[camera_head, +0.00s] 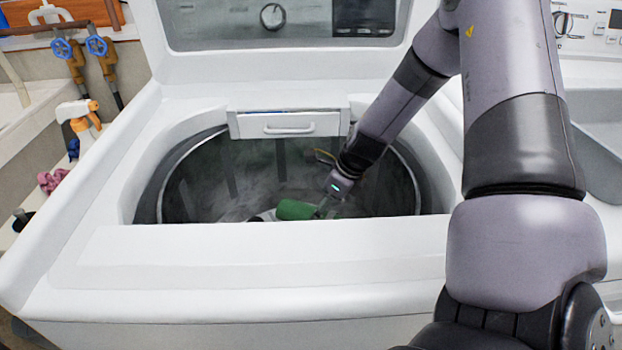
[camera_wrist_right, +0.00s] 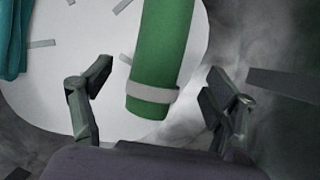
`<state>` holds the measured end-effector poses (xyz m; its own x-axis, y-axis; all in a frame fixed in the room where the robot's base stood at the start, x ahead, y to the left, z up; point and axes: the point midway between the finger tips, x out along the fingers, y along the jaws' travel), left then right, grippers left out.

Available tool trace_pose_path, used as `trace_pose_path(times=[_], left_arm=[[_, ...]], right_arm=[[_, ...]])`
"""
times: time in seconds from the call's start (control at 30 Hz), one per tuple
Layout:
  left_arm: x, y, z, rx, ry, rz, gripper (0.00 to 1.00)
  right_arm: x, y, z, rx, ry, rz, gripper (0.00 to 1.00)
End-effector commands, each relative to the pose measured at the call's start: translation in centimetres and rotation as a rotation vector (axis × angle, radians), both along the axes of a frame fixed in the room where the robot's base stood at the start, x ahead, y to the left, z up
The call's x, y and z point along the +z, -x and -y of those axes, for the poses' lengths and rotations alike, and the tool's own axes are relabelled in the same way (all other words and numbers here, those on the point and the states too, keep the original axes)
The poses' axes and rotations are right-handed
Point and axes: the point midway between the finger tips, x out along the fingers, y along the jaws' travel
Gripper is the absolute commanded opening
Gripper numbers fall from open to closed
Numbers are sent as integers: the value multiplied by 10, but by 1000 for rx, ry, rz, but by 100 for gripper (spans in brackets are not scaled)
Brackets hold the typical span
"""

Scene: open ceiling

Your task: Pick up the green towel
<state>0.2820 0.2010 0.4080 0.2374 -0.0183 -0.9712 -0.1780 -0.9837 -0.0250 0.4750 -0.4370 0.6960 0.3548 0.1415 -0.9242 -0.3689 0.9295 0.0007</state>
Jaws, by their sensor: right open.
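The green towel (camera_head: 295,210) is a rolled cylinder inside the drum of the open top-load washer (camera_head: 110,255). In the right wrist view the towel (camera_wrist_right: 160,60) has a pale band (camera_wrist_right: 152,92) near its lower end. My right gripper (camera_head: 325,210) reaches down into the drum beside the towel. In the right wrist view the right gripper (camera_wrist_right: 158,85) is open, with one finger on each side of the towel's lower end and visible gaps. The towel's far end runs out of the wrist view. My left gripper is not in view.
A white round agitator base (camera_wrist_right: 60,65) lies under the towel. A teal item (camera_wrist_right: 12,38) shows at the wrist view's left edge. The washer's front rim and a dispenser drawer (camera_head: 288,124) border the opening. A spray bottle (camera_head: 78,115) stands at the left.

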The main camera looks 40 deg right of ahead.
Motion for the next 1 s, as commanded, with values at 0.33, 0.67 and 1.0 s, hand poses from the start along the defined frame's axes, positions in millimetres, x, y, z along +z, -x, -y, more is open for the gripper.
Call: trace_pose_path(times=[0.33, 0.67, 1.0], left_arm=[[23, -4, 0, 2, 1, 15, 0], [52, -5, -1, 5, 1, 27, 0], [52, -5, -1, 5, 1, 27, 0]], right_arm=[[-29, -15, -6, 1, 1, -3, 80], [-57, -32, -13, 0, 0, 0, 80], [-56, -32, -13, 0, 0, 1, 71]])
